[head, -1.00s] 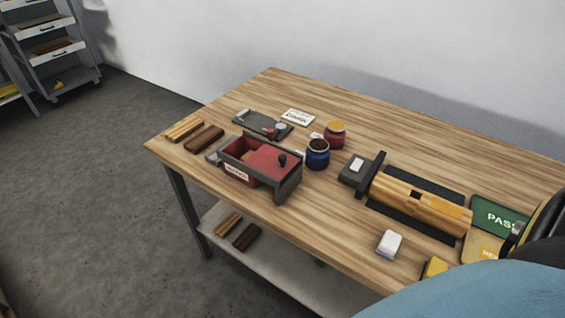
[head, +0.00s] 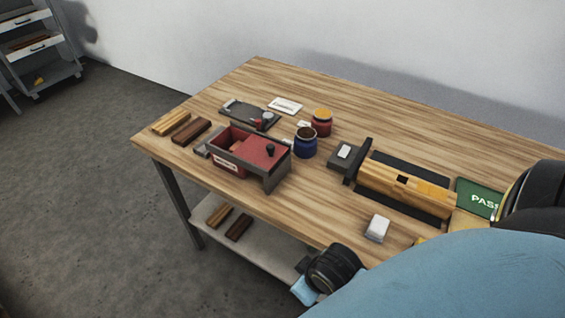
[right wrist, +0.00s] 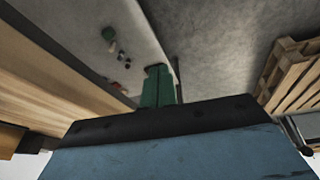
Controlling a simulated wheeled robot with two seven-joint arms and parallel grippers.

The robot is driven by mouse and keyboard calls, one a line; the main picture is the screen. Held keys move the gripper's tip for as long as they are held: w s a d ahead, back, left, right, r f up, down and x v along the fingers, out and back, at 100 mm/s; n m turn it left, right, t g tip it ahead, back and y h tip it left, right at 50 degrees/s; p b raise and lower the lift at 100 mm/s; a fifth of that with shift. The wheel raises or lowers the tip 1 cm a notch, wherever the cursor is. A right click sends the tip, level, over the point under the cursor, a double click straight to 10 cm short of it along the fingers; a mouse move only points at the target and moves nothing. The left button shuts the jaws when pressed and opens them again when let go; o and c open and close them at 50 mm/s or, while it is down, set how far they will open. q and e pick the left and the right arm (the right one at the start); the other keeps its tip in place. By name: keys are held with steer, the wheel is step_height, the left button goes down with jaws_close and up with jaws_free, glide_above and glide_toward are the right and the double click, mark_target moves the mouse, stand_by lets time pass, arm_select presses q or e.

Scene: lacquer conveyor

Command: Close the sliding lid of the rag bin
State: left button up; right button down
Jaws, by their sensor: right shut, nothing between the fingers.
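The rag bin is a small red box with a dark frame (head: 277,180) and a white label on its front, standing on the left part of the table in the head view. Its red sliding lid (head: 258,151) carries a black knob (head: 270,149) and covers the right part of the top. The left part of the bin is open, and a reddish thing shows inside. My right gripper (right wrist: 158,72) shows as green fingers in the right wrist view, shut and empty, away from the bin. My left gripper is not in view.
A blue jar (head: 305,145) stands close to the bin's right side, with a red jar (head: 321,124) behind it. A dark tray (head: 240,112) lies behind the bin; wood blocks (head: 190,131) lie left. A white block (head: 377,228) sits near the front edge.

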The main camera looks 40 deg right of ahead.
steer(key=w+d+r+n+t+h, duration=0.1)
steer(key=w+d+r+n+t, duration=0.1)
steer(key=w+d+r, duration=0.1)
steer(key=w+d+r+n+t+h, duration=0.2)
steer(key=d+r, duration=0.1)
steer(key=d, duration=0.2)
steer(key=w+d+r+n+t+h, duration=0.1)
steer(key=w+d+r+n+t, duration=0.1)
steer(key=w+d+r, duration=0.1)
steer(key=shift+w+d+r+n+t+h, duration=0.3)
steer(key=shift+d+r+n+t, duration=0.1)
steer(key=shift+r, duration=0.1)
steer(key=w+d+r+n+t+h, duration=0.1)
steer(key=w+d+r+n+t, duration=0.15)
steer(key=n, duration=0.25)
steer(key=n+t+y+p, duration=0.4)
steer(key=n+y, duration=0.5)
steer(key=n, duration=1.5)
glide_toward(274, 150)
steer(key=shift+t, duration=0.45)
steer(key=w, duration=0.2)
steer(key=w+a, duration=0.1)
steer(key=w, duration=0.1)
steer(key=w+b, duration=0.1)
steer(key=w, duration=0.1)
steer(key=shift+w+a+f, duration=0.25)
steer(key=shift+w+f, duration=0.05)
steer(key=shift+w, duration=0.05)
